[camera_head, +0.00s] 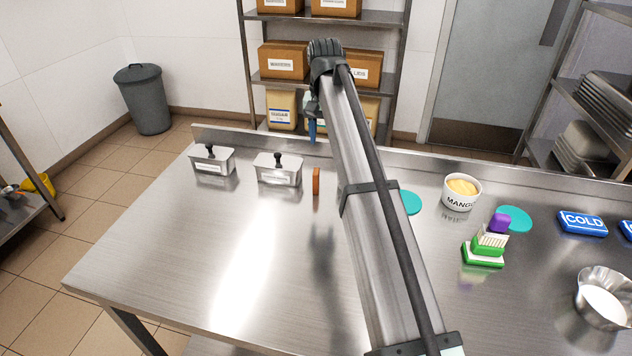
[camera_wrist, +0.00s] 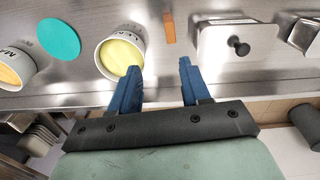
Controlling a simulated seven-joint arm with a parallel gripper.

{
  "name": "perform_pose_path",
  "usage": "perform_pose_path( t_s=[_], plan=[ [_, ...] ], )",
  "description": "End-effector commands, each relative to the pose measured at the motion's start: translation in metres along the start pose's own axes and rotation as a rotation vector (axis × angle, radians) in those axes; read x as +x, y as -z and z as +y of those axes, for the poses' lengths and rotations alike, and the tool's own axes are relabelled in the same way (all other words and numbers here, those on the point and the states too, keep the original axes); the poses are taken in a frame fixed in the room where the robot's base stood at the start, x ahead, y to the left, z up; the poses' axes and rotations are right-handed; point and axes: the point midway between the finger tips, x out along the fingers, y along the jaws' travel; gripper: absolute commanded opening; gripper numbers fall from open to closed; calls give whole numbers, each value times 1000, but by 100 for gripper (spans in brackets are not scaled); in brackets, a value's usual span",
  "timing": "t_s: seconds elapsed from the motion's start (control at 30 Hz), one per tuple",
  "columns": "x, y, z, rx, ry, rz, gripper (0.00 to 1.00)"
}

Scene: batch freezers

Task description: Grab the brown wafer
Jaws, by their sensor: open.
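The brown wafer (camera_head: 316,181) stands upright on the steel table, just right of a lidded metal container. It also shows at the top of the wrist view (camera_wrist: 169,27). My gripper (camera_wrist: 158,75) is open and empty, its two blue fingers apart. In the wrist view the wafer lies beyond the fingertips, roughly in line with the gap between them. In the head view my gripper (camera_head: 312,130) is above the table's back side, higher in the picture than the wafer, and mostly hidden by my arm.
Two lidded metal containers (camera_head: 213,160) (camera_head: 278,169) stand left of the wafer. A yellow-filled tub (camera_wrist: 121,57) is close to the left finger in the wrist view. A mango tub (camera_head: 462,192), green stack (camera_head: 484,250) and steel bowl (camera_head: 604,298) are right. The table's front left is clear.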

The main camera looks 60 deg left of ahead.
Motion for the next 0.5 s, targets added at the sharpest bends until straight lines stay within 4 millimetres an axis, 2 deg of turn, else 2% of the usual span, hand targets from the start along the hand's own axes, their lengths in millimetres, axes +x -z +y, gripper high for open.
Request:
perform_pose_path(
  t_s=[0.1,0.27,0.5],
  plan=[
    [-2,-7,-15,-6,4,-12,47],
    [6,-9,-17,-7,5,-16,47],
    [41,-10,-16,-7,5,-16,47]
  ],
)
